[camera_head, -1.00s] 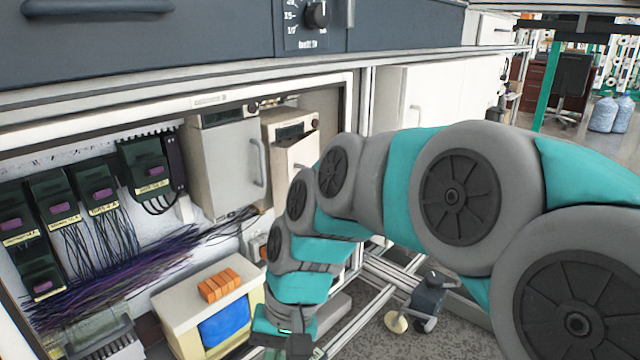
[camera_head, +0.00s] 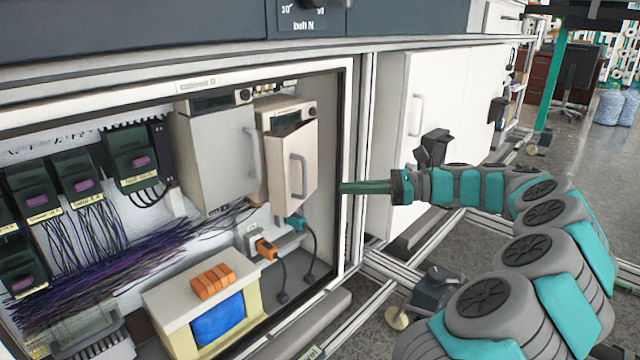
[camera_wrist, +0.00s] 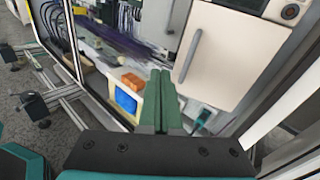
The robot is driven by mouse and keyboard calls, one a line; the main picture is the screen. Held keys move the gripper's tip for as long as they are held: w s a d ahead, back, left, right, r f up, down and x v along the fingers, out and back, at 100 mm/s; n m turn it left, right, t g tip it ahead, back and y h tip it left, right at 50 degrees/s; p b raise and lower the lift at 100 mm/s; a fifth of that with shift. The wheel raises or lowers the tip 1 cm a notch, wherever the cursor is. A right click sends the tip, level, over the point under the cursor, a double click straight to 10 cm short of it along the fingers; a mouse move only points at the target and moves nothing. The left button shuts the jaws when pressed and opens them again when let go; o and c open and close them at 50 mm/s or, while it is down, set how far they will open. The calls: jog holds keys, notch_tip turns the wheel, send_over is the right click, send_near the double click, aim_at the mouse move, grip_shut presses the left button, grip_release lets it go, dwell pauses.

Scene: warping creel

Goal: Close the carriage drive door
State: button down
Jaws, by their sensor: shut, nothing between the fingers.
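Two drive units with handled doors hang side by side inside the open cabinet; I cannot read which is the carriage drive. The right unit's beige door (camera_head: 283,170) stands ajar, swung out from its housing, with a vertical handle (camera_head: 298,177). This door most likely is the large pale panel (camera_wrist: 222,60) in the wrist view, with its handle (camera_wrist: 189,55). The left unit's grey door (camera_head: 215,155) also has a handle; whether it is fully closed is unclear. My gripper (camera_head: 343,187) is shut and empty, right of the beige door at the cabinet's right frame, apart from the door.
The cabinet frame's right post (camera_head: 350,150) stands at my fingers. Below the units are a cream box with a blue front (camera_head: 220,322), orange connectors and hanging cables. Purple wiring (camera_head: 110,270) runs left. A white cabinet door (camera_head: 425,120) is behind my arm; floor rails lie below.

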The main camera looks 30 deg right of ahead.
jog(key=d+f+m+t, duration=0.1)
jog(key=d+m+t, duration=0.15)
jog(key=d, duration=0.45)
jog(key=b+x, duration=0.1)
jog(key=x, duration=1.2)
jog(key=shift+a+f+h+b, duration=0.3)
jog(key=shift+a+f, duration=0.1)
jog(key=shift+f, duration=0.05)
jog(key=shift+w+m, duration=0.1)
jog(key=shift+m, duration=0.15)
